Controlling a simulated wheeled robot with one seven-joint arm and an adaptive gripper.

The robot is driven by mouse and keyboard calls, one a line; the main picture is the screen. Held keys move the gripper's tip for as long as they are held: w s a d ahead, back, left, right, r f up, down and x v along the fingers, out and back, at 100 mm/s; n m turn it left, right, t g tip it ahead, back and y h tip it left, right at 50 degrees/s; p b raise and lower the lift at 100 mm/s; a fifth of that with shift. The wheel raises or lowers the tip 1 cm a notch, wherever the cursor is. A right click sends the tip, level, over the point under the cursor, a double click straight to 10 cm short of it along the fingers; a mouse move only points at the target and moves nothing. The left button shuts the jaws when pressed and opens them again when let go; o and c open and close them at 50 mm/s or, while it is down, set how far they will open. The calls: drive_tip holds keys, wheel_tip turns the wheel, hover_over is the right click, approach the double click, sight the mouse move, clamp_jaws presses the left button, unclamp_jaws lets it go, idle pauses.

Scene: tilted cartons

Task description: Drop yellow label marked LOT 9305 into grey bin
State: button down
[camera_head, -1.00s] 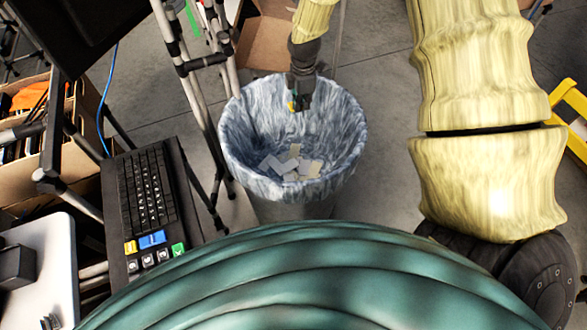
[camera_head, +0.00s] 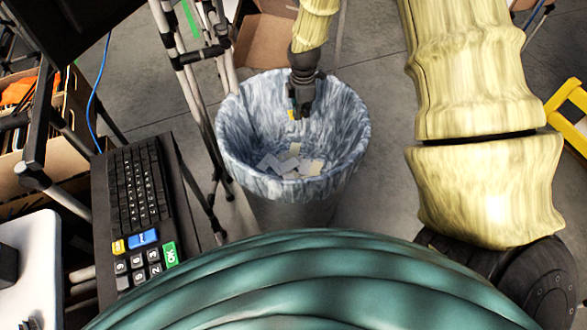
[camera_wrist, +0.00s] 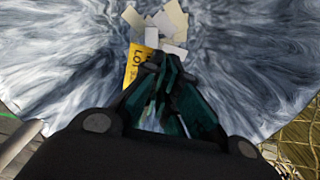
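The yellow label (camera_wrist: 138,62), with "LOT" legible and its number hidden, is pinched at the left side of my fingertips in the wrist view. It shows as a small yellow spot (camera_head: 292,114) at my gripper's tip in the head view. My gripper (camera_head: 300,113) points down inside the mouth of the grey bin (camera_head: 237,150), above its bottom. In the wrist view my gripper (camera_wrist: 164,62) has its fingers closed together at the tips. The bin's marbled blue-grey inner wall (camera_wrist: 55,65) surrounds it.
Several pale paper scraps (camera_head: 290,163) lie in the bin's bottom. Metal stand poles (camera_head: 195,95) rise close to the bin's left. A black keypad (camera_head: 137,195) is at left. A cardboard box (camera_head: 262,42) stands behind, and a yellow frame (camera_head: 570,100) at right.

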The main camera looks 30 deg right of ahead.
drive_tip(key=c, duration=1.6)
unclamp_jaws()
drive_tip(key=shift+o, duration=0.2)
drive_tip(key=shift+r, duration=0.15)
wheel_tip(320, 180, up, 12)
drive_tip(key=shift+s, duration=0.2)
